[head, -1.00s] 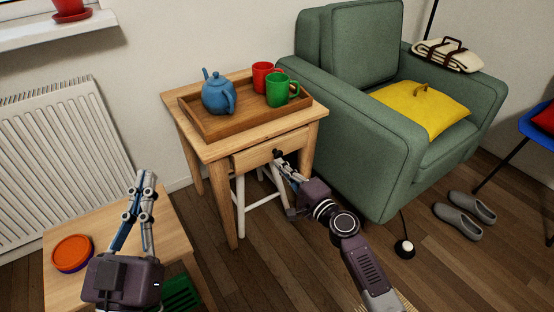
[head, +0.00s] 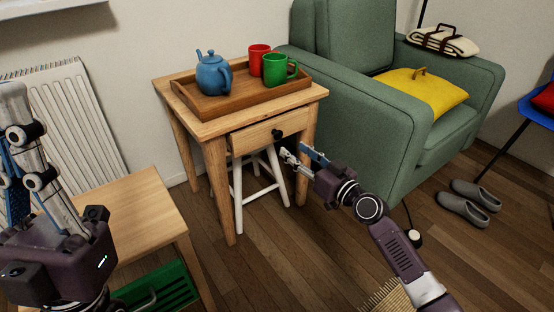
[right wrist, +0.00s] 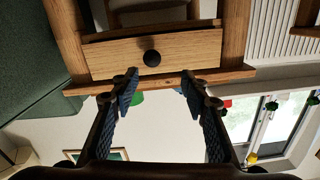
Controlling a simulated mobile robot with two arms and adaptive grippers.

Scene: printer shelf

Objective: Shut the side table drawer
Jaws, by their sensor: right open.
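The wooden side table (head: 212,128) stands beside the armchair. Its drawer (head: 252,138) stands slightly out of the frame, with a dark gap along its top edge. The drawer has a round black knob (head: 277,134). My right gripper (head: 296,154) is open and empty, just in front of the drawer and a little below and right of the knob. In the right wrist view the drawer front (right wrist: 190,52) and knob (right wrist: 152,58) lie beyond the spread fingers (right wrist: 158,88), apart from them. My left gripper (head: 20,150) is large at the left edge, partly cut off.
A tray (head: 215,108) with a blue teapot (head: 212,75), a red mug (head: 258,58) and a green mug (head: 278,70) sits on the side table. A white-legged stool (head: 262,184) is beneath. The green armchair (head: 385,140) is close on the right; a low table (head: 140,205) is at left.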

